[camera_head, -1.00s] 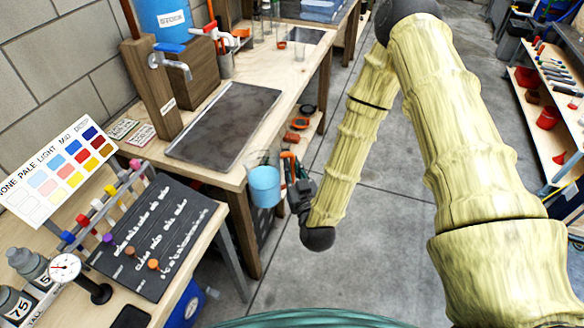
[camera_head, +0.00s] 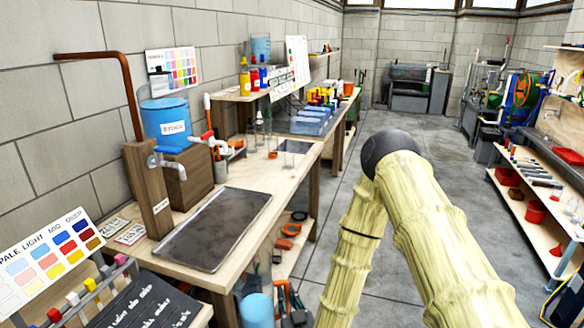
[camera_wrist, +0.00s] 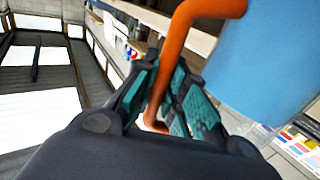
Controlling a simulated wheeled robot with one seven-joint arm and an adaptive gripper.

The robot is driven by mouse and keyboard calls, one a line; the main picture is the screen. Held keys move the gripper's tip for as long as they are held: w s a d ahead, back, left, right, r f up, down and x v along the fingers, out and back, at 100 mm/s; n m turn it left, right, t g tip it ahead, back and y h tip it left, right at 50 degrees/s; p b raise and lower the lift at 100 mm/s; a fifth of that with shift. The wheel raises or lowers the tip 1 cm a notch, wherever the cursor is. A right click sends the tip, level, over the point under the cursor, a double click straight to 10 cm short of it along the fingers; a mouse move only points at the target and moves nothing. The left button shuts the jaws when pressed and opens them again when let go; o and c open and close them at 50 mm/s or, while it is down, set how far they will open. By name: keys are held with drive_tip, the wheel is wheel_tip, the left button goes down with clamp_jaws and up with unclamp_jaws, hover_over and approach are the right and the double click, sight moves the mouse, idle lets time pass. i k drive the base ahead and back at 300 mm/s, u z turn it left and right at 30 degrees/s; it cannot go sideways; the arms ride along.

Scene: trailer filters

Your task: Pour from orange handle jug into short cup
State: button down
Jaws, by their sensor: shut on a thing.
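The orange handle jug is clear, with light blue contents (camera_head: 257,309), and shows at the bottom edge of the head view. In the wrist view its blue body (camera_wrist: 265,62) fills the upper right and its orange handle (camera_wrist: 196,14) runs between my fingers. My gripper (camera_wrist: 172,98) is shut on that handle. The gripper also shows in the head view (camera_head: 290,303), beside the bench's front edge and partly cut off. Small clear vessels (camera_head: 267,122) stand on the far part of the bench. I cannot tell which of them is the short cup.
A dark tray (camera_head: 212,232) lies on the wooden bench, near a blue stock tank (camera_head: 166,121) with a tap. A colour chart (camera_head: 45,262) stands at lower left. Shelves with red bins (camera_head: 535,211) line the right.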

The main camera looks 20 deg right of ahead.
sight(290, 161)
drive_tip(key=k, duration=0.4)
drive_tip(key=z, duration=0.55)
drive_tip(key=i, duration=0.6)
drive_tip(key=z, duration=0.85)
drive_tip(key=i, duration=1.65)
drive_tip(key=u, duration=0.8)
drive_tip(key=i, duration=0.7)
drive_tip(key=u, duration=0.6)
